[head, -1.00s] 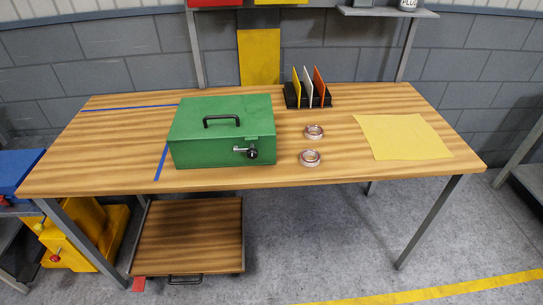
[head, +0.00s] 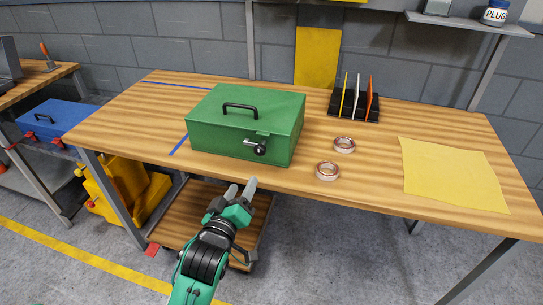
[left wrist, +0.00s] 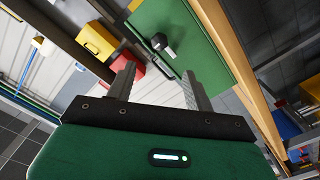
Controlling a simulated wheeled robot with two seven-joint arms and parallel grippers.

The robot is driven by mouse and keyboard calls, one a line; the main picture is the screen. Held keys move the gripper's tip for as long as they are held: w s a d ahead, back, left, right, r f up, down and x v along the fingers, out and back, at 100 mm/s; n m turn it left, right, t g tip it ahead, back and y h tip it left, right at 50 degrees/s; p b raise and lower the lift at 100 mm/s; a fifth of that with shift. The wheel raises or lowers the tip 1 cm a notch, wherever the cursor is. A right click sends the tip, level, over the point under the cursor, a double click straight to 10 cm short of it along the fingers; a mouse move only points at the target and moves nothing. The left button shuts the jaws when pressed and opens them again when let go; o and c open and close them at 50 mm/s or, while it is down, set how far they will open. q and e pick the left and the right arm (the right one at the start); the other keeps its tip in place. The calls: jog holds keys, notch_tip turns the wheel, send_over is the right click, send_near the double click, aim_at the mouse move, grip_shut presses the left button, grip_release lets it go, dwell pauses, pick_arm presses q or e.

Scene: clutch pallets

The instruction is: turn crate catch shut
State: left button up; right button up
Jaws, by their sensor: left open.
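The green crate (head: 222,134) sits shut-lidded on the wooden workbench, with a black handle (head: 240,106) on its lid. Its catch (head: 256,147) is on the front face, with a dark round knob and a short light bar pointing left. In the left wrist view the crate (left wrist: 207,35) fills the upper middle, and the catch (left wrist: 160,42) shows ahead of the fingers. My left gripper (head: 243,188) is open and empty, below and in front of the catch, apart from it. It also shows in the left wrist view (left wrist: 158,80). My right gripper is out of view.
The workbench (head: 300,195) has two metal rings (head: 344,145) and (head: 327,171) right of the crate. A black rack (head: 353,106) of coloured plates stands behind, a yellow sheet (head: 452,174) lies right.

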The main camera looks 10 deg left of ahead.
pick_arm(q)
jog(key=p, duration=0.1)
send_near(258, 152)
jog(key=w, duration=0.9)
jog(key=shift+d, duration=0.2)
jog(key=shift+w+p, duration=0.25)
jog(key=shift+p, duration=0.05)
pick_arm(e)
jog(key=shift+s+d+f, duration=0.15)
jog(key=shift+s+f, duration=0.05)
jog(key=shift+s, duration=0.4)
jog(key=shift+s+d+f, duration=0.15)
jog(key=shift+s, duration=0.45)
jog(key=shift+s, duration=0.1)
pick_arm(q)
jog(key=shift+c, duration=0.8)
jog(key=c, duration=0.8)
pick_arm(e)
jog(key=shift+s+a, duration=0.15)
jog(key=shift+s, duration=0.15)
